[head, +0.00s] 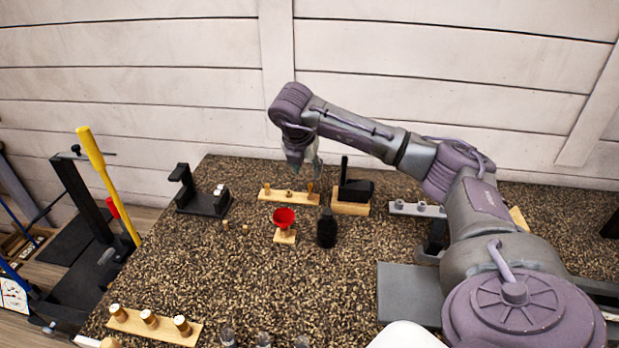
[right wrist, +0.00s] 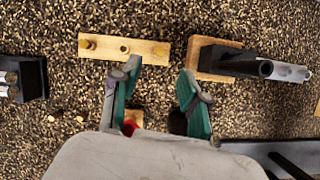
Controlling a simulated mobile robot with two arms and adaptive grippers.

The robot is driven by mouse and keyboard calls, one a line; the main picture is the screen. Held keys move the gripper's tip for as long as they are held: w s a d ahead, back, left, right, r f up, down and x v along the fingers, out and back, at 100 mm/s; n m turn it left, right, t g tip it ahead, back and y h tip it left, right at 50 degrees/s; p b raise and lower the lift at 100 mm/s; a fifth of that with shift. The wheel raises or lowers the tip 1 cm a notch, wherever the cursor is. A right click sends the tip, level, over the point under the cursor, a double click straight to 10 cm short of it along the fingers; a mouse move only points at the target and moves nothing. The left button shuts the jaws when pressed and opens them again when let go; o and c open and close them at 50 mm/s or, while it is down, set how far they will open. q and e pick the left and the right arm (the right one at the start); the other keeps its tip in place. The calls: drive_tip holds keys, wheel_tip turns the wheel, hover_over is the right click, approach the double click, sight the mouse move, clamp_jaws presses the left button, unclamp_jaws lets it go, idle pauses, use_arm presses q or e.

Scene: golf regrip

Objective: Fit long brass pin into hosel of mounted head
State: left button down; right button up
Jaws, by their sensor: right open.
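A wooden strip (head: 275,195) with brass pins stands at the back of the bench; it also shows in the right wrist view (right wrist: 108,47). The pin at its right end (head: 310,187) looks the tallest. The mounted black head (head: 357,188) sits on a wooden block (head: 350,208) right of the strip, its hosel (head: 344,168) pointing up. In the right wrist view the hosel (right wrist: 265,69) shows as a dark round tube. My right gripper (head: 307,172) is open and empty above the strip's right end, fingers apart (right wrist: 160,71). My left gripper is not in view.
A red funnel (head: 284,217) on a wooden stand and a black bottle (head: 327,229) stand in front of the strip. A black fixture (head: 203,203) is at left, a grey rack (head: 417,210) at right. Another wooden strip with brass-coloured pieces (head: 153,334) lies at front left. The bench's middle is clear.

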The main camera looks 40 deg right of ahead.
sight(310, 184)
drive_tip(key=p+x, duration=0.1)
drive_tip(key=x, duration=0.6)
drive_tip(key=shift+w+d+f, duration=0.15)
drive_tip(key=shift+f, duration=0.15)
drive_tip(key=shift+w+d+f+p, duration=0.1)
drive_tip(key=shift+d+f+p, duration=0.15)
drive_tip(key=shift+f, duration=0.45)
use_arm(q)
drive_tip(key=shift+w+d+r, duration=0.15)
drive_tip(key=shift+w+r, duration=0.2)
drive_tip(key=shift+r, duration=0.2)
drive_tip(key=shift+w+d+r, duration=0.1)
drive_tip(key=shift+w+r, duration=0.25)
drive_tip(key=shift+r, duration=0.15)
use_arm(e)
drive_tip(key=shift+c, duration=0.4)
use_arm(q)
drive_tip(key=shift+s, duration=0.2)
use_arm(e)
drive_tip(key=c, duration=0.7)
clamp_jaws()
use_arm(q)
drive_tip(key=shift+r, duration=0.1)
use_arm(e)
drive_tip(key=shift+r, duration=0.25)
